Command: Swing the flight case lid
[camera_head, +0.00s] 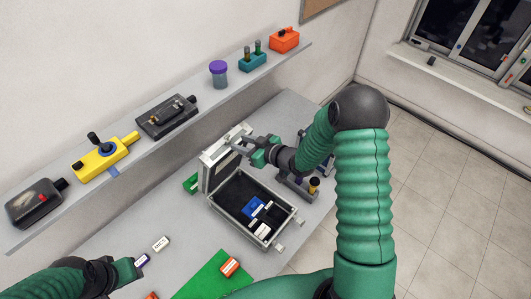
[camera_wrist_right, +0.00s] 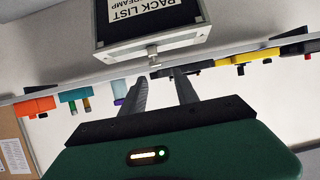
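The silver-edged flight case (camera_head: 232,213) stands on the grey table with its dark interior showing. Its lid (camera_head: 208,174) is raised, roughly upright, at the case's back left side. In the right wrist view the lid (camera_wrist_right: 122,40) carries an upside-down "PACK LIST" label, with a metal latch (camera_wrist_right: 153,52) on its near edge. My right gripper (camera_head: 240,141) is at the lid's upper edge. In the wrist view its two fingers (camera_wrist_right: 160,78) are apart, tips close to the latch; contact cannot be told. My left gripper (camera_head: 137,265) is low at the left, its finger opening unclear.
A blue item (camera_head: 254,207) and pale labelled blocks lie in the case. A green mat (camera_head: 205,281) with an orange block (camera_head: 229,267) lies in front. A wall shelf (camera_head: 140,158) behind holds a yellow device (camera_head: 100,158), a purple-lidded jar (camera_head: 218,75) and other items.

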